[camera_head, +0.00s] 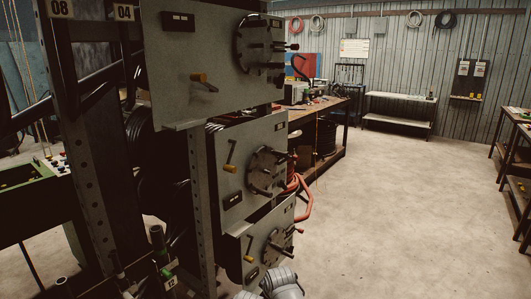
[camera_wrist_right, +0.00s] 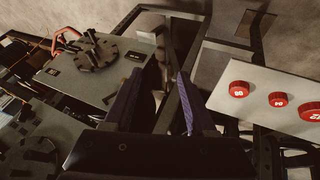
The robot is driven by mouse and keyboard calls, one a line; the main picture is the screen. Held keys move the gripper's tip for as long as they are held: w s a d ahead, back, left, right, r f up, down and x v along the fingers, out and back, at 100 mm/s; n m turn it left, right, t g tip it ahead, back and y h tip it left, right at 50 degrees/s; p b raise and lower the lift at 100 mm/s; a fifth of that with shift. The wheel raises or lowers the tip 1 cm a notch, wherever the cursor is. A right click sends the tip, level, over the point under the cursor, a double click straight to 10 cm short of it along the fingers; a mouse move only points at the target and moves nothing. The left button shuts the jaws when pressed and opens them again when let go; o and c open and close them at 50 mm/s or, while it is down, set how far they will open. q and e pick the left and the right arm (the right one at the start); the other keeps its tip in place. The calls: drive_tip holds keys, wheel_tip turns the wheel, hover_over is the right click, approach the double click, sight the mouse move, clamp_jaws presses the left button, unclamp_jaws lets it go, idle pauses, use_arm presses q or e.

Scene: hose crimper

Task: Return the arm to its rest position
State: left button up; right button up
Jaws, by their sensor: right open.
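My right gripper (camera_wrist_right: 164,80) shows in the right wrist view. Its two dark fingers with purplish inner pads stand apart, with nothing between them. Beyond the fingers is dark framing and a grey panel (camera_wrist_right: 105,92) with a round knobbed dial (camera_wrist_right: 92,50). In the head view, a pale grey jointed part of my arm (camera_head: 282,283) shows at the bottom edge, close below the lowest grey panel (camera_head: 240,243). I cannot tell there whether it touches the rack. No gripper shows in the head view, and my left arm is not seen.
A rack upright (camera_head: 92,180) and stacked panels, including the top one (camera_head: 205,60), fill the left and centre near me. A pale board with red numbered caps (camera_wrist_right: 280,99) lies right of the fingers. A workbench (camera_head: 330,110) stands behind. The floor (camera_head: 400,210) at right is clear.

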drive_tip(key=s+d+m+g+h+p, duration=0.1)
drive_tip(key=s+d+m+g, duration=0.1)
drive_tip(key=s, duration=0.7)
drive_tip(key=s+d+m+g+h+p, duration=0.1)
drive_tip(key=s+d+m+g, duration=0.2)
drive_tip(key=s, duration=0.7)
drive_tip(key=shift+s+r+m+g+h+p, duration=0.25)
drive_tip(key=shift+r+m+g+h+p, duration=0.15)
drive_tip(key=shift+m+g, duration=0.4)
